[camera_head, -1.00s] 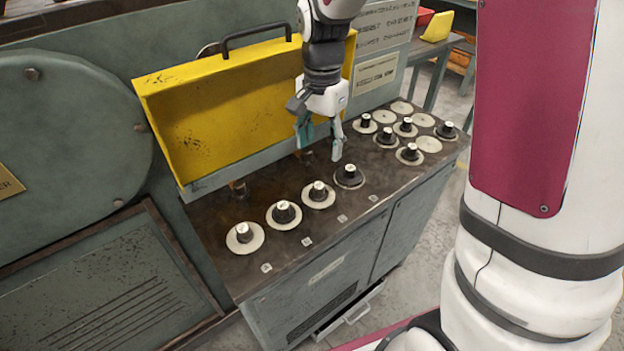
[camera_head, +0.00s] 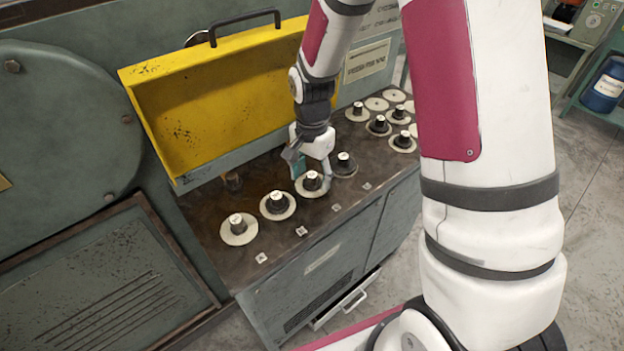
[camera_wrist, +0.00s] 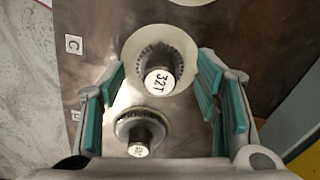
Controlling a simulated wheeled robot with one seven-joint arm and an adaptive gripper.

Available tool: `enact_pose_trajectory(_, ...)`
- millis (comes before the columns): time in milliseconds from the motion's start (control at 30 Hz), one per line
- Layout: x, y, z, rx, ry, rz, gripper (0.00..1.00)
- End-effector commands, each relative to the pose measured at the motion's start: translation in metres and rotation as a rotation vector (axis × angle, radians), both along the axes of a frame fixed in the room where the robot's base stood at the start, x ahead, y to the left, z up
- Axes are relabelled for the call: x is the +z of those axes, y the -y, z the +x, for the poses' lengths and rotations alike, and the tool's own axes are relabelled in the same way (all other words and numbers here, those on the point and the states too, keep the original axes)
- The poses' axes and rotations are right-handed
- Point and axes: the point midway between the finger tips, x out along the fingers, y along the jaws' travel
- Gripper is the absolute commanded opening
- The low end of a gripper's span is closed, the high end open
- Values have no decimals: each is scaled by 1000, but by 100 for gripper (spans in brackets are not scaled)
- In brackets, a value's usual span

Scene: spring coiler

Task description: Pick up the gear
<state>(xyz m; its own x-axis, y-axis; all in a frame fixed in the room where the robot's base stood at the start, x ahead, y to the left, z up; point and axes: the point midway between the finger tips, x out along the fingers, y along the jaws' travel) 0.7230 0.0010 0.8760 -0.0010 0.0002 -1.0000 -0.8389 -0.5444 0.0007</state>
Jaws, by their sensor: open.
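Several gears with dark hubs and pale numbered caps stand in a row on the dark bench top. In the head view, my gripper (camera_head: 312,172) is low over the third gear from the left (camera_head: 312,183), its fingers partly covering it. In the wrist view, my gripper (camera_wrist: 161,85) is open, with teal pads on either side. A pale-rimmed gear with a cap reading 32T (camera_wrist: 160,72) shows between and just beyond the fingertips. A darker gear (camera_wrist: 140,132) shows nearer the wrist, also between the fingers. Nothing is held.
Two more gears (camera_head: 238,226) (camera_head: 277,204) stand to the left. More gears and pale discs (camera_head: 376,104) are at the bench's far right. A raised yellow cover (camera_head: 220,105) stands behind the row. Small letter labels, one reading C (camera_wrist: 73,45), line the front edge.

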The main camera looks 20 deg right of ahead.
Motion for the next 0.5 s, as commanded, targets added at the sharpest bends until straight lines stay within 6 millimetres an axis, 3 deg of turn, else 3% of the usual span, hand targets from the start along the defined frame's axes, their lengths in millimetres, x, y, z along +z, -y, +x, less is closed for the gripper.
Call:
enact_pose_trajectory(267, -3, 0, 0, 0, 1, 0, 57)
enact_pose_trajectory(500, -3, 0, 0, 0, 1, 0, 5)
